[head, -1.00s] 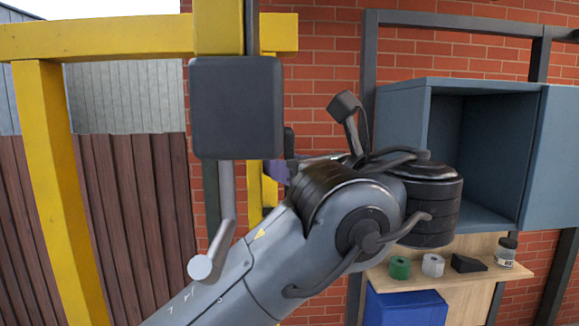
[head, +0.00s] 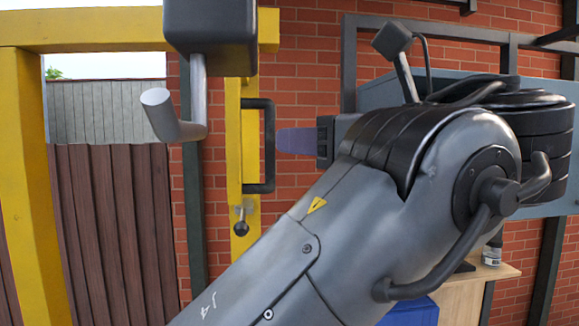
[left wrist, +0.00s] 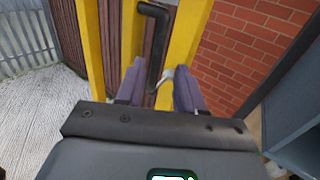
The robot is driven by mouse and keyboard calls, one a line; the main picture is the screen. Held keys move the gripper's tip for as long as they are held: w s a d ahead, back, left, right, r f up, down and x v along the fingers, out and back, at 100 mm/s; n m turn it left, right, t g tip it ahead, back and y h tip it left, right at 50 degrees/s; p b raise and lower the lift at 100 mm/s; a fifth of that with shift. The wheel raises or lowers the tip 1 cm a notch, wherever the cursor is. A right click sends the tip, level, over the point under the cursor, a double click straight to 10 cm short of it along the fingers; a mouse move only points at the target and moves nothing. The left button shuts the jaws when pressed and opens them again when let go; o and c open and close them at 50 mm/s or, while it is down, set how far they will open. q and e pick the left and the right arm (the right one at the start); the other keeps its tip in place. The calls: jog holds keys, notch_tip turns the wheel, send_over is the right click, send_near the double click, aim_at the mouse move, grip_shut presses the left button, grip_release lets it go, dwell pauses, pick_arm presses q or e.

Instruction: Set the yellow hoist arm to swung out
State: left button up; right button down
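The yellow hoist arm shows in the head view as a yellow beam (head: 90,29) across the top left and a yellow upright (head: 235,130). A black bar handle (head: 269,145) is fixed to the upright; it also shows in the left wrist view (left wrist: 156,45). A black ball-ended lever (head: 241,226) sits below it. My left gripper (head: 283,141) is just right of the handle, its purple fingers pointing at it. In the left wrist view the fingers (left wrist: 158,80) are apart, with the handle's lower end between them in the picture. Contact cannot be told. My right gripper is out of view.
A dark box (head: 210,25) with a grey crank (head: 172,118) hangs in front of the upright. A brick wall (head: 305,85) stands behind. A blue-grey cabinet (head: 375,92) and wooden shelf (head: 505,272) are at right, partly hidden by my arm. A brown fence (head: 110,220) stands left.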

pick_arm(q)
jog(key=shift+b+v, duration=0.75)
jog(key=shift+v, duration=0.8)
